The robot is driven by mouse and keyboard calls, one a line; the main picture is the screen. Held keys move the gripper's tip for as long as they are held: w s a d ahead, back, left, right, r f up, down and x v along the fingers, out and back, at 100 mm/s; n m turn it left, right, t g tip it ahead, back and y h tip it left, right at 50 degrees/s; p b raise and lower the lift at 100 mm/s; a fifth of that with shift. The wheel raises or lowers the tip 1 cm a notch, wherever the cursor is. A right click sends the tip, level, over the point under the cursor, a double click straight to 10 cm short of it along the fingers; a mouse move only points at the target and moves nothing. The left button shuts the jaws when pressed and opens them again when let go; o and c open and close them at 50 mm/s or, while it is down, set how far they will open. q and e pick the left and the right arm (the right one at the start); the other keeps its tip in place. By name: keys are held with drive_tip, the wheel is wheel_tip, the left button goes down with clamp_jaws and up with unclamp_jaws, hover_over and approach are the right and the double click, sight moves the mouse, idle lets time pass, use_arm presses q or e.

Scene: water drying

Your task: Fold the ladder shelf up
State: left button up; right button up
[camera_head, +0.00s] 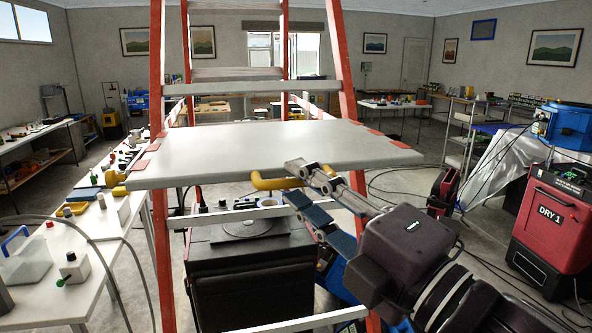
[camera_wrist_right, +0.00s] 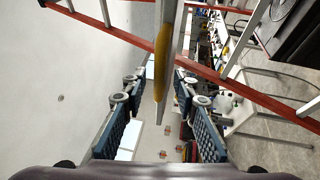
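The ladder shelf (camera_head: 270,155) is a grey panel lying roughly level between the red ladder rails (camera_head: 159,230). A yellow handle (camera_head: 272,182) runs along its front underside; it also shows in the right wrist view (camera_wrist_right: 183,92). My right gripper (camera_head: 312,191) is at the front edge, right of the handle's middle. Its two fingers are apart, one above the other, with the handle's right part near the tips. In the right wrist view, the handle and the shelf's edge-on panel lie ahead between the open fingers (camera_wrist_right: 158,82). I cannot tell whether they touch. My left gripper is out of view.
A black box-shaped unit (camera_head: 245,270) stands under the shelf, inside the ladder. A white table (camera_head: 95,245) with small items is on the left. A red dryer marked DRY 1 (camera_head: 548,225) stands at right, with cables on the floor.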

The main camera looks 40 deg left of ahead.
drive_tip(key=shift+x, duration=0.9)
drive_tip(key=shift+c, duration=0.4)
clamp_jaws()
